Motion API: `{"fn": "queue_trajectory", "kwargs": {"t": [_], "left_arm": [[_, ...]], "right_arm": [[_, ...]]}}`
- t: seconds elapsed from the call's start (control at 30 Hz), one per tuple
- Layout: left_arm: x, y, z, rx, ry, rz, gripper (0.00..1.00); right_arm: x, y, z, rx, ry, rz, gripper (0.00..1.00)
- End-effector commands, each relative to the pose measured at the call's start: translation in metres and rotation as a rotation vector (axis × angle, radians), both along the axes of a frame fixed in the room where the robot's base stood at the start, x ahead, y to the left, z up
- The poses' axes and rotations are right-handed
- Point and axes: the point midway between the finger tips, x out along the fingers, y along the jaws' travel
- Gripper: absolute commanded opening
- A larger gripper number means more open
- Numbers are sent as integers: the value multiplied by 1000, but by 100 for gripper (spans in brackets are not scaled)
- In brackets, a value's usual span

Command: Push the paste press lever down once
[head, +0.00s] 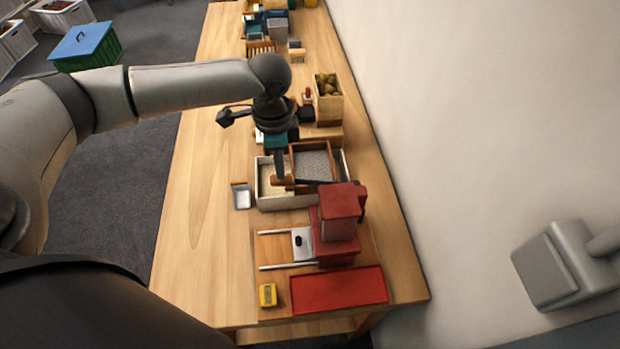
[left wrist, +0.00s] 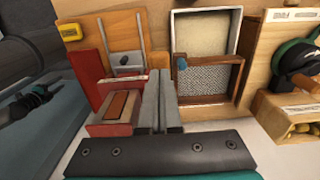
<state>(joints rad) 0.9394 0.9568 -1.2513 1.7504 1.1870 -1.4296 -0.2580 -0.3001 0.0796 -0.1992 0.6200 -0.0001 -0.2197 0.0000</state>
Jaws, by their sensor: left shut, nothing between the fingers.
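The red paste press (head: 338,222) stands on a wooden base at the near right of the table; it also shows at the left in the left wrist view (left wrist: 118,128). What looks like its lever, a dark bar with a brown wooden grip (head: 283,182), reaches left over the edge of a pale bin. My left gripper (head: 280,176) points down, shut and empty, with its tips right by the grip. I cannot tell whether they touch. In the left wrist view the shut fingers (left wrist: 160,108) lie between the press and a sieve. My right gripper is not in view.
A pale bin (head: 270,202) and a brown-framed sieve (head: 314,162) stand behind the press. A red mat (head: 340,290) and a yellow block (head: 268,295) lie in front. A small metal scoop (head: 242,197) lies to the left. The table's left part is clear.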

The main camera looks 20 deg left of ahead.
Motion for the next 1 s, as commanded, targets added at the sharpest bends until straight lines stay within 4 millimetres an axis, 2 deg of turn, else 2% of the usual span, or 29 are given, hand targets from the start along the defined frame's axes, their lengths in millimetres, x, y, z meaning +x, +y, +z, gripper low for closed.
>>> {"fn": "queue_trajectory", "kwargs": {"t": [0.2, 0.57, 0.83, 1.0], "left_arm": [[0, 0, -16, 1, 1, 1, 0], [0, 0, -18, 0, 0, 0, 0], [-1, 0, -36, -1, 2, -1, 0], [-1, 0, -38, -1, -1, -2, 0]], "right_arm": [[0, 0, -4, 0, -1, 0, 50], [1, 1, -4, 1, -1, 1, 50], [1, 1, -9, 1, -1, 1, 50], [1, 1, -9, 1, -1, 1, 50]]}}
